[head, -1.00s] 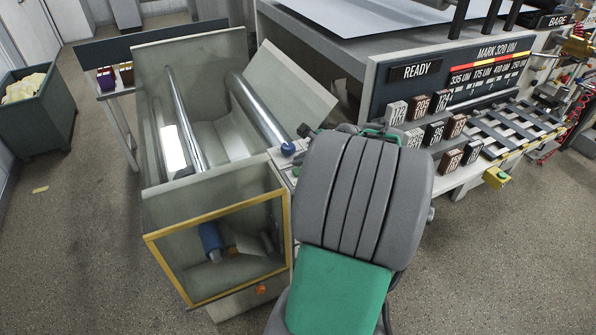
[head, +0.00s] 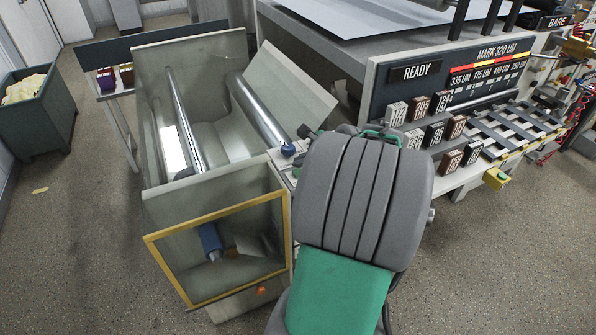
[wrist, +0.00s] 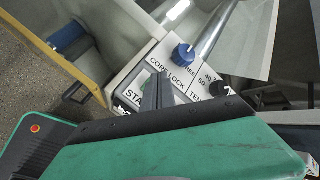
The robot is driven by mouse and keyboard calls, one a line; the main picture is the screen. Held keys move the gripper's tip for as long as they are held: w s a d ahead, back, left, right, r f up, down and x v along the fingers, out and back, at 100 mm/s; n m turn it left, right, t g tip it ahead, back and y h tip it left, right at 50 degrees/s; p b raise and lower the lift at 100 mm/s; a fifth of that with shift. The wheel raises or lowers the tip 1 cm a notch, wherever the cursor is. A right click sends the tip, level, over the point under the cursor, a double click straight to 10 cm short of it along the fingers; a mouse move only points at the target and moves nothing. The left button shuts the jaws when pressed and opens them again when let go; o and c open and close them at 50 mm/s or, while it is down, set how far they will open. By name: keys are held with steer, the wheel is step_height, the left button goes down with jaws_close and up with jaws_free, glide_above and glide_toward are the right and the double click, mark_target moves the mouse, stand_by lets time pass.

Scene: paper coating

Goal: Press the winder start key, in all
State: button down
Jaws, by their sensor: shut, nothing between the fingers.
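The winder's key panel (wrist: 150,72) shows in the wrist view with a label reading "STA", the rest hidden behind my gripper. My gripper (wrist: 158,82) is shut and empty, its fingertips over the panel beside this label. The start key itself is mostly or wholly hidden by the fingers, so contact cannot be told. A blue core lock knob (wrist: 184,54) and a black tension knob (wrist: 219,88) are to the right of the fingers. In the head view the winder (head: 215,190) stands left of my arm, which hides my gripper and most of the panel; the blue knob shows there (head: 288,149).
A yellow-framed window (head: 215,300) is on the winder's front, with a blue chuck (head: 210,238) behind it. Open floor lies at the left.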

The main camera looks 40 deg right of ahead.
stand_by(0.7)
steer(key=shift+f, duration=0.4)
